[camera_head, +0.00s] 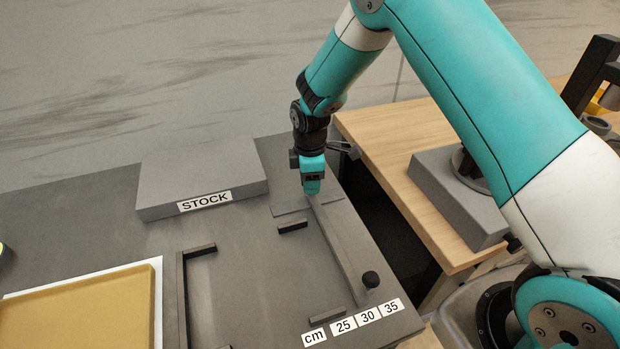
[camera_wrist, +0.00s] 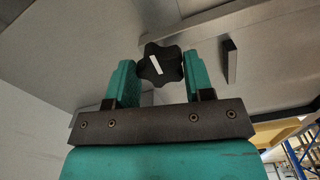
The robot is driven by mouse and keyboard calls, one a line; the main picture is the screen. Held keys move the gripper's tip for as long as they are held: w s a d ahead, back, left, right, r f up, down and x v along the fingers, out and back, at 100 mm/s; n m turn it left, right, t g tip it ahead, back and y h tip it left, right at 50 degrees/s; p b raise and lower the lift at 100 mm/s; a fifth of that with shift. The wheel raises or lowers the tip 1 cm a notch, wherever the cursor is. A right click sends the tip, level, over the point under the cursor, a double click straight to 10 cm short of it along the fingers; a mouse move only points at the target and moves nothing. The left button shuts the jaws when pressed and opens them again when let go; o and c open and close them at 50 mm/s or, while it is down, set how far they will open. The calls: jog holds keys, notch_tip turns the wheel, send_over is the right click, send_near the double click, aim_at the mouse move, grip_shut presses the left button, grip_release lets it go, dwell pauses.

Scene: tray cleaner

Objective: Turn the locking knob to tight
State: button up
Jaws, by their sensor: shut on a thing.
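The locking knob (camera_wrist: 168,58) is a black, lobed knob with a white mark on its face. In the wrist view it sits between the two teal fingers of my gripper (camera_wrist: 161,78), and the mark is slightly tilted from upright. My gripper is shut on the knob. In the head view my gripper (camera_head: 312,188) points down at the far end of a grey sliding bar (camera_head: 340,250). The knob is hidden there by the fingers. Tight or loose markings cannot be made out in either view.
A small black round handle (camera_head: 371,280) stands on the bar's near end, beside the cm, 25, 30 and 35 labels (camera_head: 367,318). A grey STOCK block (camera_head: 160,190) is at the back left. A yellow tray (camera_head: 80,315) lies front left. A wooden table (camera_head: 400,140) stands right, across a gap.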

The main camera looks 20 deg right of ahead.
jog(key=m+b, duration=0.1)
jog(key=m, duration=0.2)
jog(key=shift+m, duration=0.4)
jog(key=m, duration=0.4)
jog(key=shift+m+b, duration=0.3)
jog(key=shift+b, duration=0.05)
jog(key=m, duration=0.4)
jog(key=shift+d+m+b, duration=0.1)
jog(key=shift+m+b, duration=0.2)
jog(key=shift+m, duration=2.2)
jog(key=o, duration=0.9)
jog(key=shift+o, duration=0.2)
jog(key=shift+r, duration=0.15)
notch_tip(320, 180, up, 17)
jog(key=b, duration=0.2)
jog(key=shift+b, duration=0.3)
jog(key=shift+r, duration=0.1)
